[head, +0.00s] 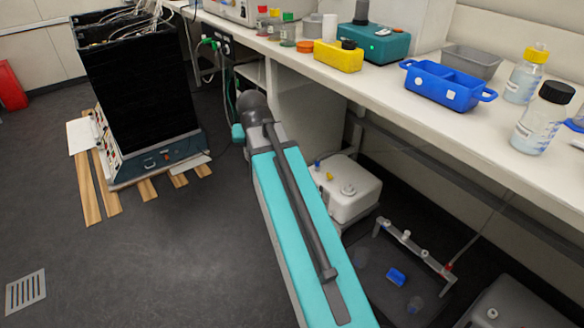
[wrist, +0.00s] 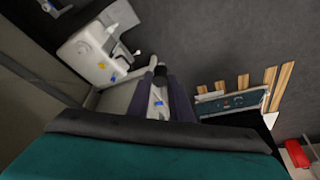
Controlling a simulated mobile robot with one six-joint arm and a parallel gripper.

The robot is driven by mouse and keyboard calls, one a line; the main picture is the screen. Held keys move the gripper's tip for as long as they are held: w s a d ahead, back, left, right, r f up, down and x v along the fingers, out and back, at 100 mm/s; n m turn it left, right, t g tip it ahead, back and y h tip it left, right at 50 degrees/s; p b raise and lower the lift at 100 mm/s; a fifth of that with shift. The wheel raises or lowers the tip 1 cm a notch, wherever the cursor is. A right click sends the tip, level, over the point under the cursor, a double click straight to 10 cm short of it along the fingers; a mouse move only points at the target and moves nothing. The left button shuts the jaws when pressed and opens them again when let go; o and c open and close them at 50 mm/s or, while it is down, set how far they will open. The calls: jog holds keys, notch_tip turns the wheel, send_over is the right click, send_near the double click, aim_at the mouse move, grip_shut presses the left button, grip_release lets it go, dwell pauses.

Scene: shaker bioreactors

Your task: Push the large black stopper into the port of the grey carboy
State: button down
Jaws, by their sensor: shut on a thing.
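My gripper (wrist: 161,84) is shut on a dark, round-ended piece that looks like the black stopper (wrist: 160,72). It is held up in the air, apart from any carboy. In the head view my arm hides the fingers and the stopper. A pale grey carboy (head: 357,204) stands low beneath the bench, right of my arm, with a capped top and small blue and yellow bits. It seems to show in the wrist view too (wrist: 87,48), up and left of the fingertips. A second greyish container (head: 515,304) is cut off at the lower right. I cannot tell its port.
The bench (head: 440,118) runs along the right, with a blue tray (head: 449,98), a yellow block (head: 337,58) and bottles (head: 540,128). A low frame (head: 415,250) stands beneath it. A black cabinet (head: 140,90) stands left on wooden slats.

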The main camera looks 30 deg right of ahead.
jog(key=a+r+n+y, duration=0.1)
jog(key=a+r+n, duration=0.2)
jog(key=a+r, duration=0.2)
jog(key=w+a+r+n+y, duration=0.1)
jog(key=a+r+n, duration=0.2)
jog(key=a, duration=0.9)
notch_tip(320, 180, up, 3)
jog(key=shift+w+a+f, duration=0.15)
jog(key=shift+w+a, duration=0.05)
